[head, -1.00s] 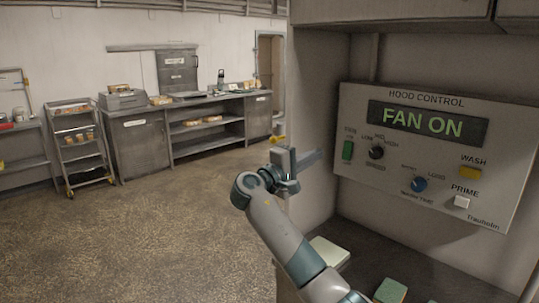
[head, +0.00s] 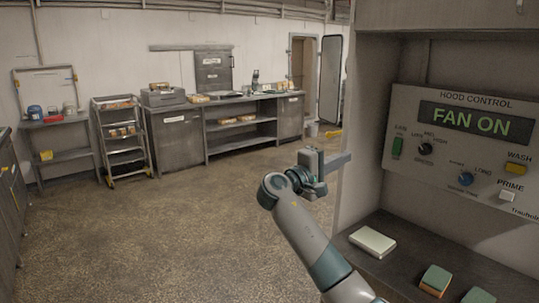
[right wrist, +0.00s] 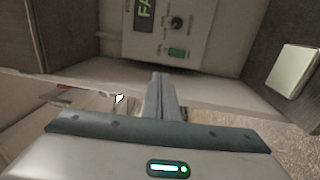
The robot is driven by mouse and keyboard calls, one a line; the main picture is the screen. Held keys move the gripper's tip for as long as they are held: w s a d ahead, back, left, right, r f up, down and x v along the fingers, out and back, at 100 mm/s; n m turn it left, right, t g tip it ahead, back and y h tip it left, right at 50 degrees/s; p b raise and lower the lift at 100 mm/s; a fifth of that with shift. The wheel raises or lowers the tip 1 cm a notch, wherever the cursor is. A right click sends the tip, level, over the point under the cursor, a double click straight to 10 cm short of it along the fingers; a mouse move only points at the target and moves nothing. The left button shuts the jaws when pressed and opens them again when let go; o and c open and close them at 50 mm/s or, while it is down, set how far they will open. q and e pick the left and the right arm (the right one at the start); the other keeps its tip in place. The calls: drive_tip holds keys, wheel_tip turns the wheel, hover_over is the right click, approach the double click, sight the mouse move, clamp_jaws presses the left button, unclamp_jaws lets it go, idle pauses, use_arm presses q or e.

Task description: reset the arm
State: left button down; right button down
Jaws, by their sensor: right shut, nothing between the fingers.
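My right gripper (head: 338,161) is in the middle of the head view, at the end of my raised arm. Its fingers point right and are closed together with nothing between them. The closed fingers also show in the right wrist view (right wrist: 163,98). The hood control panel (head: 465,155) is to the right of the gripper, apart from it, and its display reads FAN ON. My left gripper is not in view.
A dark counter (head: 400,263) below the panel holds a pale box (head: 372,241) and green-topped sponges (head: 435,279). A rack trolley (head: 121,140) and a long workbench (head: 240,99) stand at the back wall. The floor (head: 150,230) between is clear.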

wheel_tip(320, 180, down, 35)
drive_tip(key=n+y, duration=0.4)
drive_tip(key=y, duration=0.2)
drive_tip(key=s+f+g+y, duration=0.1)
drive_tip(key=s+f, duration=0.3)
drive_tip(key=f, duration=0.6)
drive_tip(key=s+d+f+g+y, duration=0.1)
drive_tip(key=s+f+g+y, duration=0.1)
drive_tip(key=s+f, duration=0.5)
drive_tip(key=s+f+g+y, duration=0.1)
drive_tip(key=s+f, duration=0.1)
drive_tip(key=f, duration=1)
drive_tip(key=s+d+f+m+g+y, duration=0.1)
drive_tip(key=s+f+m+g+y, duration=0.1)
drive_tip(key=s+f, duration=1.15)
drive_tip(key=s+f+m+g+y, duration=0.1)
drive_tip(key=s+f+m+g, duration=0.1)
drive_tip(key=s+f, duration=1.1)
drive_tip(key=s+d+f+m+g+y, duration=0.1)
drive_tip(key=s+f+m, duration=0.1)
drive_tip(key=s, duration=1.7)
drive_tip(key=s+d+f+m+g+y, duration=0.1)
drive_tip(key=s+d+f+m, duration=0.1)
drive_tip(key=s, duration=1.7)
drive_tip(key=shift+d+f+m+g, duration=0.3)
drive_tip(key=shift+f+m, duration=0.3)
drive_tip(key=shift+f, duration=0.2)
